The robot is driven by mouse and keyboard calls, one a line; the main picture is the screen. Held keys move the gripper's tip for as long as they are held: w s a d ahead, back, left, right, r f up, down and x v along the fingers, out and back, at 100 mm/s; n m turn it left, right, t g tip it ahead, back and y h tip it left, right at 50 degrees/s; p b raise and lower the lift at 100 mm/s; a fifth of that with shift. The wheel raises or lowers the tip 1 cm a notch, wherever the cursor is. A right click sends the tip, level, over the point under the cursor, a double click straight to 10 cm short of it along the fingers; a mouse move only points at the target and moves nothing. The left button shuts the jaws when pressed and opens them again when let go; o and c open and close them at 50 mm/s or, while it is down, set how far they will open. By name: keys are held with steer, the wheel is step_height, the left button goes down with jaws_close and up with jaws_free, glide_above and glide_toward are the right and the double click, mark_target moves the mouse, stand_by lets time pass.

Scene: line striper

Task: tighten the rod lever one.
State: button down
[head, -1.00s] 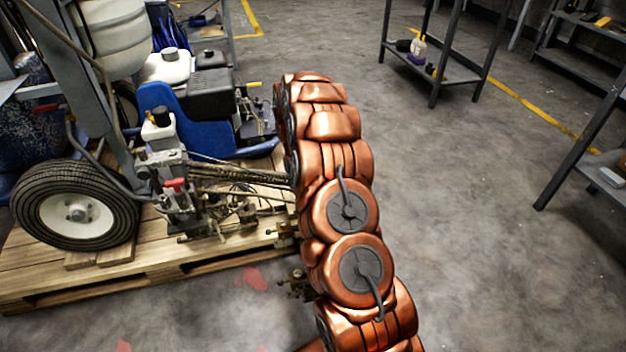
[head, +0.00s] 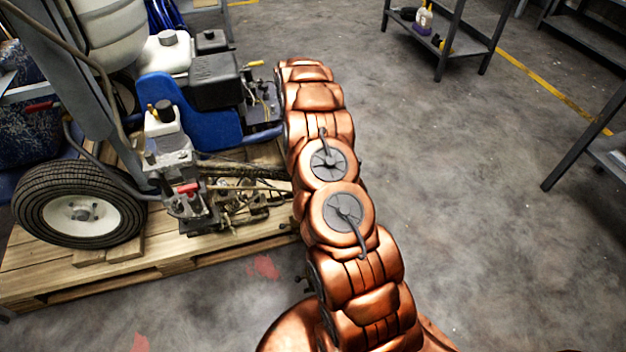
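The line striper (head: 160,110) stands on a wooden pallet (head: 60,283) at the left, with a black tyre, a blue body and a dark engine. A cluster of metal rods and fittings (head: 235,205) sits low on its near side, next to a block with a red handle (head: 187,188). I cannot tell which part is rod lever one. My copper-coloured arm rises through the middle of the view and covers the right end of the rods and of the pallet. My gripper does not show; the far end of the arm is near the engine's right side.
A grey metal shelf cart (head: 440,45) with bottles stands at the back right. Another grey metal table or rack (head: 590,150) is at the right edge. The concrete floor (head: 460,240) right of my arm is clear. Red paint marks lie on the floor before the pallet.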

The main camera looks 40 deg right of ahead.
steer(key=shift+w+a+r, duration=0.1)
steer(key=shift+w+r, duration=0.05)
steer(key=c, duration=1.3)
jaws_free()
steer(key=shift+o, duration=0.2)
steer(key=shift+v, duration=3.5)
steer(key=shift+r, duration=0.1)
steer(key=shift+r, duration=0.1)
